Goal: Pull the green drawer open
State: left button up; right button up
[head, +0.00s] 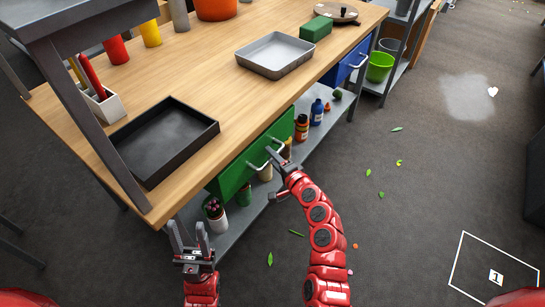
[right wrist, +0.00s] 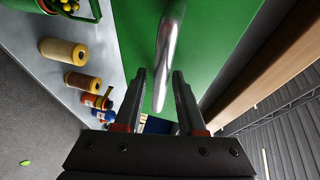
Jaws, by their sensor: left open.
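The green drawer (head: 236,173) sits under the front edge of the wooden table and looks shut. Its metal handle (head: 258,164) stands out from the front. My right gripper (head: 275,157) is at the handle. In the right wrist view the jaws of my right gripper (right wrist: 160,80) are apart, with the handle (right wrist: 168,50) reaching between them; I see no clear grip on it. The green drawer front (right wrist: 215,45) fills the space behind. My left gripper (head: 188,228) is open and empty, in front of the table at the lower left.
The wooden table (head: 225,95) holds a black tray (head: 165,140) and a grey metal tray (head: 275,55). A lower shelf (head: 240,215) bears several bottles and jars below the drawer. A blue drawer (head: 340,72) is farther right. Leaves lie on the open floor at right.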

grip_shut()
dwell(1.2)
